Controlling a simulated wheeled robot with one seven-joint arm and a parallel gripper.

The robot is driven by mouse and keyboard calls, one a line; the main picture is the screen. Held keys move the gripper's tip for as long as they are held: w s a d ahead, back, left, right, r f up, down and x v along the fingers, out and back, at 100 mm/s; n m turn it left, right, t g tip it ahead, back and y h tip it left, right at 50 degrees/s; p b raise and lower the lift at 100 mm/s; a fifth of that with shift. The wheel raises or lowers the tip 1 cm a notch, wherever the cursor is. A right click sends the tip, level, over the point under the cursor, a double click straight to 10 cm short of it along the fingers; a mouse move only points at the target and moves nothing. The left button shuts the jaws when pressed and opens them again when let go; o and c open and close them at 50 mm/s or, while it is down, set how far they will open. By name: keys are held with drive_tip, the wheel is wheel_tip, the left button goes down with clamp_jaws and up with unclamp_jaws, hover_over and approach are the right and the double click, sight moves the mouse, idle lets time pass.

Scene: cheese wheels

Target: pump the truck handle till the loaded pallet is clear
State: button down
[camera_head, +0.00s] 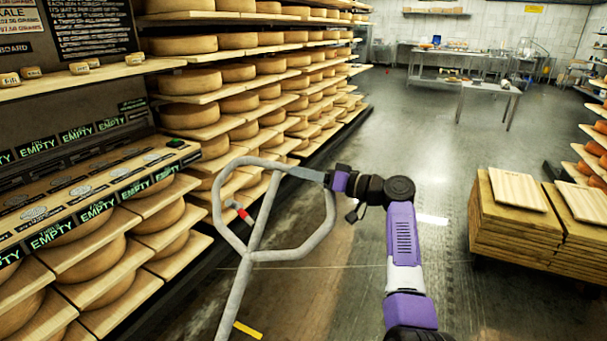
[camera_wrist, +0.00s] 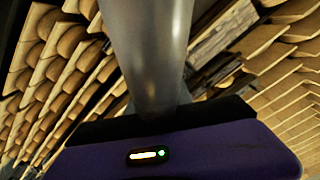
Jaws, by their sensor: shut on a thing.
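The truck handle (camera_head: 284,254) is a grey tubular loop on a slanting shaft, with a small red-tipped lever at its left side. My gripper (camera_head: 300,172) is shut on the top bar of the handle, reached from the right by my purple and black arm. In the wrist view, a thick grey tube of the handle (camera_wrist: 150,55) runs up from my gripper (camera_wrist: 165,118). The fingertips are mostly hidden there. The shaft leaves the bottom of the head view, so the truck's forks and the loaded pallet cannot be seen or told apart.
Shelves of cheese wheels (camera_head: 240,72) line the left, with a label-covered rack (camera_head: 90,190) close to the handle. Stacked wooden boards (camera_head: 520,235) stand at the right. The grey floor (camera_head: 400,125) is open toward a metal table (camera_head: 480,88) at the back.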

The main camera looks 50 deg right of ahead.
drive_tip(key=c, duration=1.2)
unclamp_jaws()
drive_tip(key=shift+s, duration=0.1)
drive_tip(key=v, duration=0.7)
drive_tip(key=shift+s, duration=0.3)
